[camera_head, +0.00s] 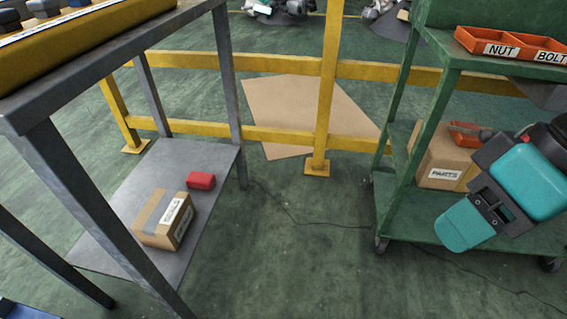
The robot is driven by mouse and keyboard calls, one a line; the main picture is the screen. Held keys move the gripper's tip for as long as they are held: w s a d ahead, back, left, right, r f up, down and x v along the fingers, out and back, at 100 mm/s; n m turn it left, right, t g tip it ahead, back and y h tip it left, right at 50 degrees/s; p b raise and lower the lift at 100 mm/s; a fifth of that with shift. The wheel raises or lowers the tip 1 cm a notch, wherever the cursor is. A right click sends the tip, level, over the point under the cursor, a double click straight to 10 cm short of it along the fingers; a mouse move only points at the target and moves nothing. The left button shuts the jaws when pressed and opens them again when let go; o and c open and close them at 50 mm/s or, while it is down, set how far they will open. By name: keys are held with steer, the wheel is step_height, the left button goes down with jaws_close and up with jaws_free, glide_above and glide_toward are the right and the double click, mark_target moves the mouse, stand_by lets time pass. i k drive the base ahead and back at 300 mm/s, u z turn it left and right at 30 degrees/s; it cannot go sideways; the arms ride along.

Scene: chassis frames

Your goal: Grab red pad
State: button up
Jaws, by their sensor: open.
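The red pad (201,180) is a small red block. It lies on the lower shelf (215,158) of the grey table at the left, just behind a cardboard box (163,219), with a small gap between them. My gripper (463,227), teal and dark grey, is at the right in front of the green cart. It is far to the right of the red pad, open, and I see nothing held in it. Its fingers are seen from above, and the gap between them is hidden.
The grey table's upper top (70,82) overhangs the shelf, with legs around it. A yellow railing (330,85) runs behind. The green cart (405,215) at the right carries a parts box (445,152) and orange bins (500,45). The floor between table and cart is clear except for a thin cable.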

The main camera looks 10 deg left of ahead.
mark_target(204, 182)
steer(key=z, duration=0.5)
steer(key=k, duration=0.6)
steer(key=u, duration=1.45)
steer(key=i, duration=0.5)
steer(key=z, duration=1.75)
steer(key=i, duration=1.05)
steer(key=u, duration=2.75)
steer(key=i, duration=0.25)
steer(key=z, duration=0.05)
